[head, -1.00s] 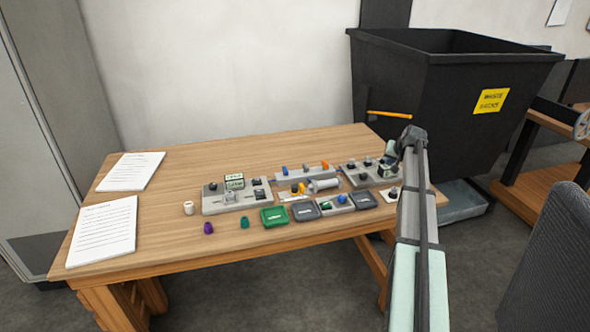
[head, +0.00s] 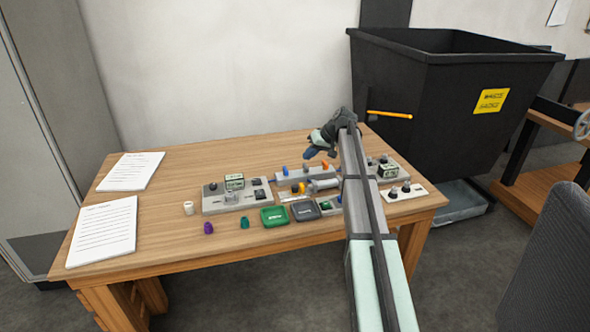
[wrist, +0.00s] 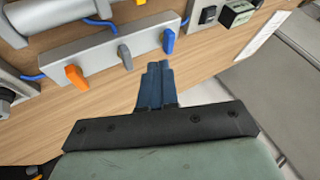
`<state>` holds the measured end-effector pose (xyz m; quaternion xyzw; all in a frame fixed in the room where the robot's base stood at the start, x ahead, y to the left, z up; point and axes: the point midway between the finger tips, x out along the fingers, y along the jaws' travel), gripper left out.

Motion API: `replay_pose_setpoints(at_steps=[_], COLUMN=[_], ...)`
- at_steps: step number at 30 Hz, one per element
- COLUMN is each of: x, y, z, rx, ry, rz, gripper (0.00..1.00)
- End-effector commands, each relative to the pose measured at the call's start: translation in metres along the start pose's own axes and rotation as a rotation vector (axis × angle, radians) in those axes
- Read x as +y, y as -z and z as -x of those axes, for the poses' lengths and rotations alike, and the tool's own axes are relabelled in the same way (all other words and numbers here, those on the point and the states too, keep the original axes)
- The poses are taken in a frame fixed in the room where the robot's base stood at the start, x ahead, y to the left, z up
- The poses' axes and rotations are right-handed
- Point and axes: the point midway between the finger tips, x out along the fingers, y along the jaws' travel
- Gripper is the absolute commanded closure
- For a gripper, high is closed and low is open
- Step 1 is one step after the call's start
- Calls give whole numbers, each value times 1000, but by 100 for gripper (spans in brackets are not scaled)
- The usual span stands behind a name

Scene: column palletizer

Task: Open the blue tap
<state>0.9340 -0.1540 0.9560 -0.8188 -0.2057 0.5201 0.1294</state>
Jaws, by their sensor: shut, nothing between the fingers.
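The blue tap (wrist: 168,42) is on a long grey block (wrist: 105,45) with a grey tap (wrist: 125,56) and an orange tap (wrist: 76,77). In the wrist view it is at the right end of the row; in the head view the blue tap (head: 285,170) is at the left end. My gripper (wrist: 159,66) is shut and empty, its dark blue fingers together. The fingertips appear just beside the blue tap in the wrist view; contact cannot be told. In the head view my gripper (head: 308,154) is at the back side of the block (head: 303,176).
Control panels stand left (head: 236,197) and right of the block. Paper sheets (head: 131,171) lie at the left. Table behind the block is clear; a black bin (head: 440,100) stands behind right.

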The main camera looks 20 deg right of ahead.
Motion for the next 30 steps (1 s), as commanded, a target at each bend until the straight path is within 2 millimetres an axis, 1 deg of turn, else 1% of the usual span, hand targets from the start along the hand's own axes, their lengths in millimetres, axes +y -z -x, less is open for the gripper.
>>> replay_pose_setpoints(at_steps=[6, 11, 14, 21, 27, 30], x=[1, 1, 1, 1, 1, 1], y=[0, 0, 0, 0, 0, 0], z=[-1, -11, -24, -63, -87, -95], rx=[0, 0, 0, -2, -1, -1], ry=[-1, -1, -1, -1, -2, -2], rz=[-1, -1, -2, -2, -2, -2], gripper=[100, 100, 100, 100, 100, 100])
